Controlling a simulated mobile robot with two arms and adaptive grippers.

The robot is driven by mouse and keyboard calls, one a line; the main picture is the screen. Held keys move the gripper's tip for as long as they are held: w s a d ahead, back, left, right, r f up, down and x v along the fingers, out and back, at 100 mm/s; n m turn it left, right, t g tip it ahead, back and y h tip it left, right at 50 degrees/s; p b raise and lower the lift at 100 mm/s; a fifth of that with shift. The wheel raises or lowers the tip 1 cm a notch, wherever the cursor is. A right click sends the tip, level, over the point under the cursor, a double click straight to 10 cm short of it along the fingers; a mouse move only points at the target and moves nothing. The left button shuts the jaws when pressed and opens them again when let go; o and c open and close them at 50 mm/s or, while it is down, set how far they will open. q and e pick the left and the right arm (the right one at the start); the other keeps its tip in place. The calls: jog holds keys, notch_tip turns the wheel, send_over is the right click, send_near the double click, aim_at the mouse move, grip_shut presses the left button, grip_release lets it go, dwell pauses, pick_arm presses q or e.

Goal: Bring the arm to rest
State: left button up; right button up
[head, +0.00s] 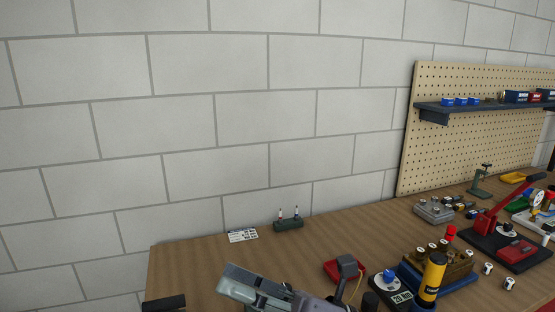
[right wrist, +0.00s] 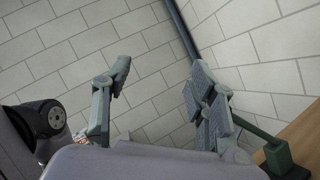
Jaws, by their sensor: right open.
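My right gripper (head: 245,284) shows at the bottom middle of the head view, in front of and partly over the wooden workbench (head: 200,264). In the right wrist view its two padded fingers (right wrist: 162,90) stand wide apart with nothing between them, and the wall is behind them. My left gripper does not show in either view.
A red tray (head: 340,270), a yellow-black cylinder (head: 432,277) and a wooden tube rack (head: 447,262) stand right of the gripper. A dark green holder (head: 288,224) and a white card (head: 243,235) lie behind it. A dark block (head: 163,303) shows at lower left. The bench's left part is mostly clear.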

jog(key=w+d+f+m+t+h, duration=0.1)
jog(key=w+d+m+t+h, duration=0.4)
jog(key=m+t, duration=0.5)
jog(key=w+d+f+m+t+h, duration=0.1)
jog(key=w+d+m+t+h, duration=0.45)
jog(key=m, duration=0.75)
jog(key=s+d+f+m+g+h, duration=0.2)
jog(key=d+f+m+h, duration=0.45)
jog(key=f, duration=0.35)
jog(key=s+d+f+m+g+h, duration=0.2)
jog(key=d+f+m+h, duration=0.35)
jog(key=f+m, duration=0.4)
jog(key=s+d+f+m+g, duration=0.3)
jog(key=s+f+g, duration=0.8)
jog(key=s+f, duration=0.85)
jog(key=s+f+g, duration=0.2)
jog(key=s+f, duration=0.1)
jog(key=f, duration=2.2)
jog(key=s+d+f, duration=0.3)
jog(key=s+f, duration=1.2)
jog(key=s, duration=0.1)
jog(key=shift+s+g, duration=0.2)
jog(key=shift+g, duration=0.15)
jog(key=shift+d, duration=0.1)
